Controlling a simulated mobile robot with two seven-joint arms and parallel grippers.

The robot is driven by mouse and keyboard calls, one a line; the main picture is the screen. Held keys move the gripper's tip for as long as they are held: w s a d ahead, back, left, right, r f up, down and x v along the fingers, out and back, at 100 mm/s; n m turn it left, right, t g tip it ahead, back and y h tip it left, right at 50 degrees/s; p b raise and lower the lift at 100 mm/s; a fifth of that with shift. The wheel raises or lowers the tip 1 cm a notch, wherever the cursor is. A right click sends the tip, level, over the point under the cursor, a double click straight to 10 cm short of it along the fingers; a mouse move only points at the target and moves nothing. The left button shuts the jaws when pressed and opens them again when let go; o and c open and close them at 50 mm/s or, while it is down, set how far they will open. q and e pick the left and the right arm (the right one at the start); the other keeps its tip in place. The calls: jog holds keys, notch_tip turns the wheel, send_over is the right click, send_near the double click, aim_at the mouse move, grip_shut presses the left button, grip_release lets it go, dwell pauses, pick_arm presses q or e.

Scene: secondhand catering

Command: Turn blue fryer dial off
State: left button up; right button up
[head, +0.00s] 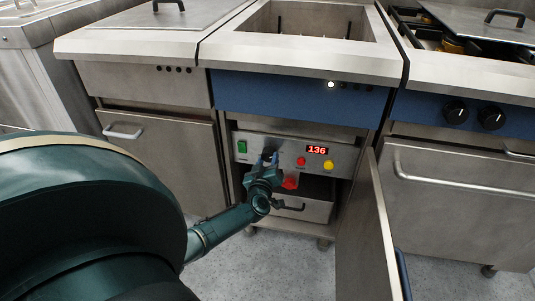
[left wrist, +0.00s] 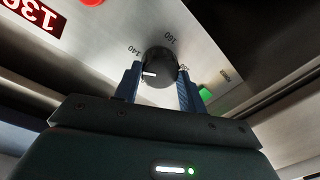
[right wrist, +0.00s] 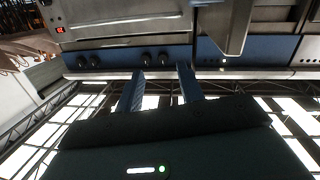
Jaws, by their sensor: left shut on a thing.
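The black fryer dial (left wrist: 160,66) sits on the steel control panel inside the open blue-fronted fryer (head: 290,90). My left gripper (head: 268,159) reaches into the cabinet, and its fingers are around the dial, one on each side. In the left wrist view its white mark is at the lower left, and the numbers 140 and 160 show around it. In the head view the gripper mostly hides the dial. The red display (head: 317,150) reads 136. My right gripper (right wrist: 161,70) is open and empty; it shows only in the right wrist view.
A green switch (head: 242,147), a red button (head: 301,161) and a yellow button (head: 328,165) are on the same panel. The open cabinet door (head: 372,235) stands to the right of my left arm. A drawer with a handle (head: 290,206) lies below the panel.

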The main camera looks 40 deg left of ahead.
pick_arm(q)
jog(key=shift+n, duration=1)
jog(key=n, duration=0.4)
jog(key=n+b, duration=0.1)
jog(key=n, duration=0.3)
jog(key=shift+a+h, duration=0.1)
jog(key=shift+h, duration=0.3)
jog(key=shift+n+b, duration=0.3)
jog(key=shift+n, duration=0.5)
pick_arm(e)
jog(key=shift+w+a+r+n+t+y, duration=0.1)
jog(key=shift+a+r+n+t+y, duration=0.1)
jog(key=shift+n+t+y, duration=0.15)
pick_arm(q)
jog(key=shift+r, duration=0.1)
pick_arm(e)
jog(key=shift+f, duration=0.1)
pick_arm(q)
jog(key=o, duration=1)
jog(key=shift+c, duration=0.2)
pick_arm(e)
jog(key=shift+f, duration=0.1)
